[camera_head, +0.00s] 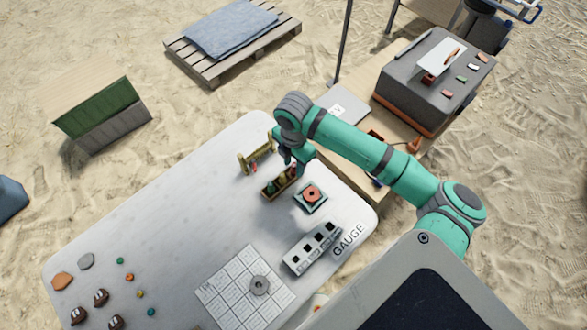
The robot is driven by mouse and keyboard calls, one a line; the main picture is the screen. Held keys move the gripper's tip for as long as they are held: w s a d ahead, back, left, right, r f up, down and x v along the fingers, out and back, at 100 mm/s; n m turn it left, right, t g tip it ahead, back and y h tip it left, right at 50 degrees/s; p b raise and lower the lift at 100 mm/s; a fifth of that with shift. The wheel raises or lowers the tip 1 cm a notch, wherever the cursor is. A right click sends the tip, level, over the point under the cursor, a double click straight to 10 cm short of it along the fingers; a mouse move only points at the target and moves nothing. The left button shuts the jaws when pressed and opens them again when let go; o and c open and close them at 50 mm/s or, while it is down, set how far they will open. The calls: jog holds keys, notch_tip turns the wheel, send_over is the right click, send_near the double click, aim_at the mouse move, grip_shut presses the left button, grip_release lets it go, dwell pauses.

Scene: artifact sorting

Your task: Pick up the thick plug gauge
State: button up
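My gripper (291,167) points down over a small wooden holder (268,193) on the light grey table (160,220). The holder has several small upright pieces in it, one dark green (271,186) and others reddish or brown closer to my gripper. These may be the plug gauges, but they are too small and partly hidden for me to tell which is the thick one. My fingertips are at or just above the holder's right end. I cannot see whether they touch a piece or how far apart they are.
A brass-coloured stand (255,161) is behind the holder. A green square with an orange-red ring (312,194) lies to its right. A slotted grey block (312,247) sits beside the word GAUGE. A white grid (238,290) bears a grey ring (259,285). The table's middle left is clear.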

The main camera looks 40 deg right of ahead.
jog(key=shift+f, duration=0.3)
grip_shut()
jog(key=shift+r, duration=0.1)
